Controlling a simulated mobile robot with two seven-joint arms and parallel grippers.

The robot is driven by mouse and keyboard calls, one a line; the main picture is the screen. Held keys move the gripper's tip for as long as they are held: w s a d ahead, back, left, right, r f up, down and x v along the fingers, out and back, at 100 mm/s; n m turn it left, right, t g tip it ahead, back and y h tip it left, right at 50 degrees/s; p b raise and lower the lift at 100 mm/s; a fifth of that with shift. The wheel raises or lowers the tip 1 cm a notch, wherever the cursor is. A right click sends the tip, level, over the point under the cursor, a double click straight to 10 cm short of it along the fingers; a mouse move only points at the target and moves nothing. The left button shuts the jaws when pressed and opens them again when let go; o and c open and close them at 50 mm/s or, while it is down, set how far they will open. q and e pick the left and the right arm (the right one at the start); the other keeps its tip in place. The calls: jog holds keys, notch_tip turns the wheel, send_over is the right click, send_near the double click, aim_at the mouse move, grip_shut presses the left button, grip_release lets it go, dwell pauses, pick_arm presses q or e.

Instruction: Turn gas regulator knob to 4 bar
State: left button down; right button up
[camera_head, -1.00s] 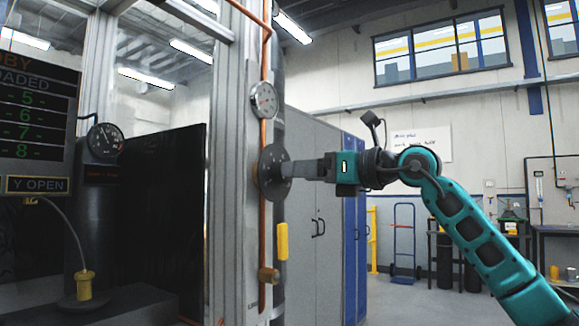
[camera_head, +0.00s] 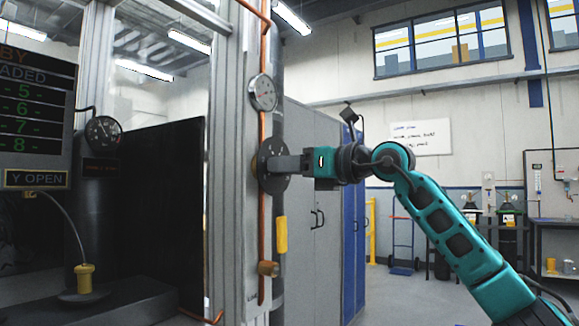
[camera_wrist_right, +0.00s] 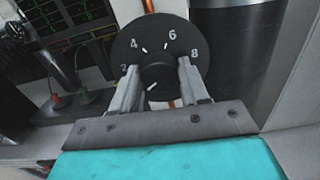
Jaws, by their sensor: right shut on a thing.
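The regulator knob (camera_wrist_right: 158,70) is dark and round, at the middle of a black dial plate (camera_wrist_right: 128,50) with white figures 2, 4, 6 and 8. A short white mark shows on the knob's lower left side in the right wrist view. My right gripper (camera_wrist_right: 160,76) is shut on the knob, one finger on each side. In the head view the dial plate (camera_head: 272,180) is seen nearly edge-on, and my right gripper (camera_head: 280,165) reaches it from the right, hiding the knob. A round white-faced gauge (camera_head: 263,92) sits above; its reading is too small to tell. My left gripper is not in view.
A copper pipe (camera_head: 262,220) runs down the metal post beside the dial. A yellow handle (camera_head: 281,235) hangs below it. Grey cabinets (camera_head: 302,150) stand behind. A dark display (camera_head: 38,105) and another gauge (camera_head: 103,133) are at the left. Open floor lies at the right.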

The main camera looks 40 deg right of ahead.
jog(key=c, duration=0.4)
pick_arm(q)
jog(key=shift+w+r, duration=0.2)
pick_arm(e)
jog(key=shift+o, duration=0.2)
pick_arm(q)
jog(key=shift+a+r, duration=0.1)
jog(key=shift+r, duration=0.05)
pick_arm(e)
jog(key=shift+m, duration=0.5)
pick_arm(q)
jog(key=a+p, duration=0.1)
jog(key=p, duration=0.1)
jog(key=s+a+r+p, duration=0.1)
jog(key=p, duration=0.2)
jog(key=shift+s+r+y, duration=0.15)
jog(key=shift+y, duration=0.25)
pick_arm(e)
jog(key=m, duration=1.8)
jog(key=shift+m, duration=0.4)
